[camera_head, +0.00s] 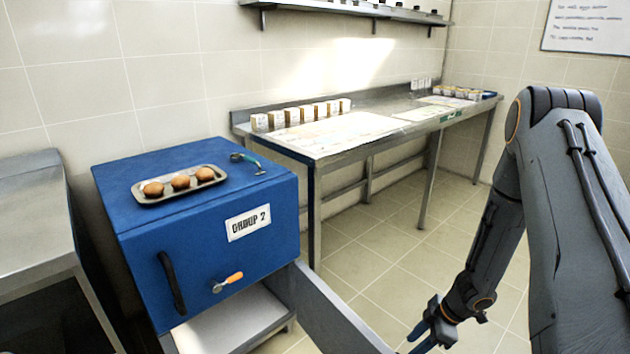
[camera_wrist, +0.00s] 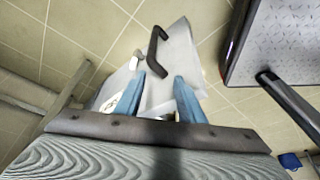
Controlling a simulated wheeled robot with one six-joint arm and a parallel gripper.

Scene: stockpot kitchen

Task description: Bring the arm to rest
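My gripper (camera_head: 428,337) hangs low at the lower right of the head view, at the end of my arm. In the wrist view my gripper (camera_wrist: 160,84) shows two blue fingers standing apart with a gap between them. Nothing is held between them. A dark handle (camera_wrist: 156,46) on a pale grey panel (camera_wrist: 176,52) shows beyond the fingertips, apart from them as far as I can tell. In the head view my arm reaches down from the right, clear of the blue cabinet.
A blue cabinet (camera_head: 205,240) marked GROUP 2 bears a tray (camera_head: 150,199) with three brown eggs (camera_head: 180,181). Below it, a grey panel (camera_head: 325,312) juts out toward my gripper. A steel table (camera_head: 345,150) carries small boxes (camera_head: 292,116). Tiled floor (camera_head: 375,250) is clear between.

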